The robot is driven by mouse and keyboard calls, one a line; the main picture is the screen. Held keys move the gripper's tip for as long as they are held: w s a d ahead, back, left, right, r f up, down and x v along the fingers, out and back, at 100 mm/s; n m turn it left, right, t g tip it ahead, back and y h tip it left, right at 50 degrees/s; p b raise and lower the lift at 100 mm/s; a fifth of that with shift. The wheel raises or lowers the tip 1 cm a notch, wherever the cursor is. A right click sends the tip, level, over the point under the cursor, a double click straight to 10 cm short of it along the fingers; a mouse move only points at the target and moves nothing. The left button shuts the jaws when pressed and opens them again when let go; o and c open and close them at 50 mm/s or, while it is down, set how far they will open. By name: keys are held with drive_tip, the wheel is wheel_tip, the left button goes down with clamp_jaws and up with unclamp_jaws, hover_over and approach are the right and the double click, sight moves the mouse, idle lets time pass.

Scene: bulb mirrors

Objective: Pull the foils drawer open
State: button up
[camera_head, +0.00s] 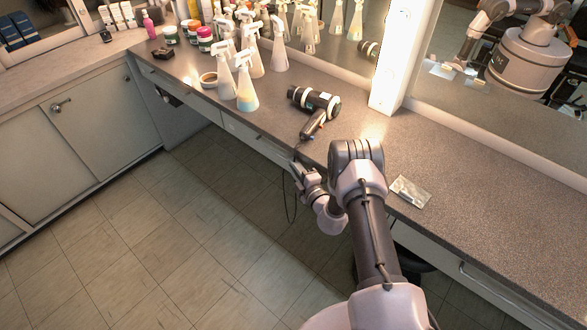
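Drawer fronts run along the counter's front edge. One pale drawer front (246,136) is left of my arm and looks closed. Another drawer front (440,258) with a long bar handle (484,287) is at the lower right and also looks closed. No readable label tells which is the foils drawer. My gripper (298,170) is at the counter's front edge, below the hair dryer and close to the drawer fronts. Its fingers are small and partly merged with the dark background, so I cannot tell whether they are open or touching a handle.
A hair dryer (313,124) and a dark cylinder (314,100) lie on the counter (480,190) near its edge. Spray bottles (246,88) stand left of them. A silvery flat packet (411,191) lies right of my arm. A dark cable hangs below my gripper. The tiled floor (160,240) is clear.

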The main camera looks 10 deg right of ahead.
drive_tip(key=shift+w, duration=0.3)
clamp_jaws()
idle(1.3)
